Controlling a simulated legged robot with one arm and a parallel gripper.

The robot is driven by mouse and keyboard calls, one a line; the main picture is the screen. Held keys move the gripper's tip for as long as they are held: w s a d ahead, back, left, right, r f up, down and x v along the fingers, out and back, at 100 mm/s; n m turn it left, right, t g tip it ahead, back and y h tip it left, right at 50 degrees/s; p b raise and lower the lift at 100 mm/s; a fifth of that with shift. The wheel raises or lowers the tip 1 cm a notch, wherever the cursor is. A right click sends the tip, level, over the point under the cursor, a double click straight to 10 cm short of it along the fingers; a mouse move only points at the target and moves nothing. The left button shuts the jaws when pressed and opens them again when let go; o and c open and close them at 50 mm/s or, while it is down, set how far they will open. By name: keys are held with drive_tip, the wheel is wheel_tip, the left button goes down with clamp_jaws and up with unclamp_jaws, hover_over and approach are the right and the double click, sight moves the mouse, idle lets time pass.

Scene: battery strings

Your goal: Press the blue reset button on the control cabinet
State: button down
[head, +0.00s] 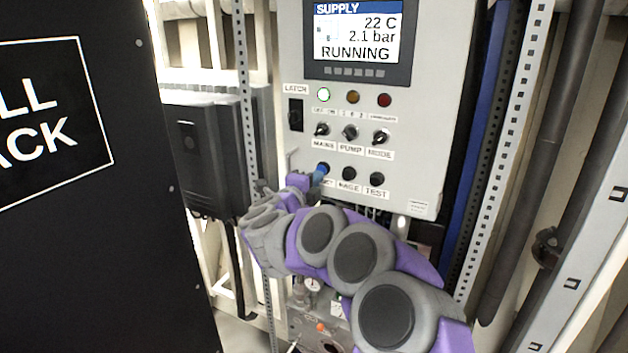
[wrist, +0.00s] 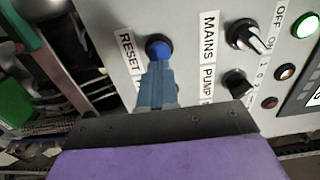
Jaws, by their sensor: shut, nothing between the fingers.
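The control cabinet (head: 430,120) is a light grey panel with a screen, lamps, knobs and a bottom row of buttons. The blue reset button (wrist: 158,46) sits in a dark ring beside the RESET label (wrist: 127,52) in the wrist view. My gripper (wrist: 157,68) is shut and empty, its blue-grey fingertips right at the lower edge of the button. I cannot tell whether they touch it. In the head view my gripper (head: 319,176) is at the left end of the bottom row and mostly covers the button and its label.
Black buttons for PAGE (head: 348,174) and TEST (head: 376,179) are close on the right. The MAINS knob (head: 322,129) is just above. A green lamp (head: 323,95) is lit, and the screen (head: 357,36) reads RUNNING. A black panel (head: 100,250) stands at left.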

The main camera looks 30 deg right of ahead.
drive_tip(key=s+a+n+t+y+b, duration=0.1)
drive_tip(key=a+n+y, duration=0.4)
drive_tip(key=a, duration=0.6)
drive_tip(key=s+a+n+t+y+b, duration=0.2)
drive_tip(key=s+a+n+y, duration=0.2)
drive_tip(key=a, duration=0.6)
drive_tip(key=s+a+f+n+t+y+b, duration=0.1)
drive_tip(key=s+a+n+t+y+b, duration=0.1)
drive_tip(key=a+n+y, duration=0.6)
drive_tip(key=shift+s+a+n+b, duration=0.2)
drive_tip(key=shift+s+a+n, duration=0.05)
drive_tip(key=shift+a, duration=0.65)
drive_tip(key=shift+s+a+n+b, duration=0.15)
drive_tip(key=shift+s+a+n, duration=0.1)
drive_tip(key=shift+a, duration=0.65)
drive_tip(key=s+a+f+n+g+y+b, duration=0.1)
drive_tip(key=s+f+n+g+y+b, duration=0.15)
drive_tip(key=s+f+n+g, duration=0.9)
drive_tip(key=s+d+f+g+h+b, duration=0.1)
drive_tip(key=s+d+f, duration=0.3)
drive_tip(key=s, duration=0.6)
drive_tip(key=s+d+f+g+h+b, duration=0.2)
drive_tip(key=s+d+f+g, duration=0.1)
drive_tip(key=s+f, duration=0.4)
drive_tip(key=s+d+f+g+h+b, duration=0.1)
drive_tip(key=s+d+f, duration=0.4)
drive_tip(key=s, duration=0.8)
drive_tip(key=shift+d+f+m+g+h, duration=0.25)
drive_tip(key=shift+f+m+g+h, duration=0.2)
drive_tip(key=shift+f+g+h, duration=0.15)
